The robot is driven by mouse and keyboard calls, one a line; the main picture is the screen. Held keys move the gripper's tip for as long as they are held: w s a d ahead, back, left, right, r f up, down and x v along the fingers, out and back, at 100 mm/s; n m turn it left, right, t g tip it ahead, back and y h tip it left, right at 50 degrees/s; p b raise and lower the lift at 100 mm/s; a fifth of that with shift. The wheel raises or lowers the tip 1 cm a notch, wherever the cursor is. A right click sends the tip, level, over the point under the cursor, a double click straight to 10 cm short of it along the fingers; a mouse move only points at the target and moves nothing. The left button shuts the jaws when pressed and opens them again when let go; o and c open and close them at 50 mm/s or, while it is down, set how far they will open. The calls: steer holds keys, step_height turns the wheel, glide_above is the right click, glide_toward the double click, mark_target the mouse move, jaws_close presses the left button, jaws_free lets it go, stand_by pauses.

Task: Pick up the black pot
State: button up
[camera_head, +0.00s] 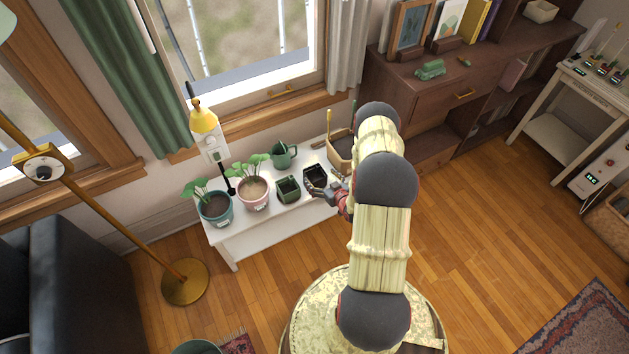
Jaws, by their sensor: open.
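The black pot (314,174) is a small, dark square pot on the white bench (222,240) below the window. My gripper (322,189) is at the pot's front right side, with its fingers close to the pot's rim. The gripper is open; whether a finger touches the pot or reaches inside it I cannot tell. My arm comes in from the lower right and hides part of the bench's right end.
A green square pot (288,189) stands just left of the black pot. Further left are a pink plant pot (253,199) and a teal plant pot (217,213). A green watering can (284,154) stands behind, and a wooden box (341,153) stands to the right.

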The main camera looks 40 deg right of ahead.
mark_target(311, 169)
steer(key=b+x, duration=0.1)
steer(key=x, duration=0.2)
steer(key=b+x, duration=0.2)
steer(key=x, duration=0.1)
steer(key=shift+s+f, duration=0.15)
steer(key=shift+f, duration=0.2)
steer(key=shift+r, duration=0.1)
steer(key=shift+c, duration=1.2)
steer(key=c, duration=1)
